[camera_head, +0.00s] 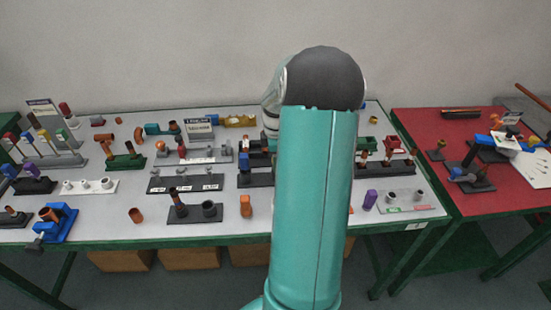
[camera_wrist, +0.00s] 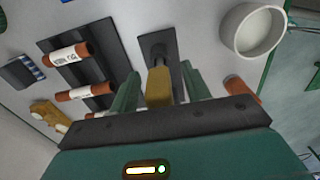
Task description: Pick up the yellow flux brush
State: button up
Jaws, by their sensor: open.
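In the wrist view, a yellow piece that looks like the yellow flux brush (camera_wrist: 158,86) stands in or against a dark holder (camera_wrist: 157,44). My gripper (camera_wrist: 160,84) is open, with one green finger to the left of the yellow piece and one to its right. Gaps show on both sides, so the fingers do not seem to touch it. The lower part of the piece is hidden behind the dark gripper body. In the head view, my arm covers the gripper, and I cannot make out the brush there.
In the wrist view, a white cup (camera_wrist: 238,42) stands at upper right, a copper fitting (camera_wrist: 241,88) near the right finger, and a black rack with labelled copper pipes (camera_wrist: 66,55) at left. The head view shows a crowded grey table (camera_head: 112,218) and a red table (camera_head: 420,122).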

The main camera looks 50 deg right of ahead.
jog(key=shift+c, duration=0.5)
jog(key=c, duration=0.8)
jog(key=shift+r, duration=0.1)
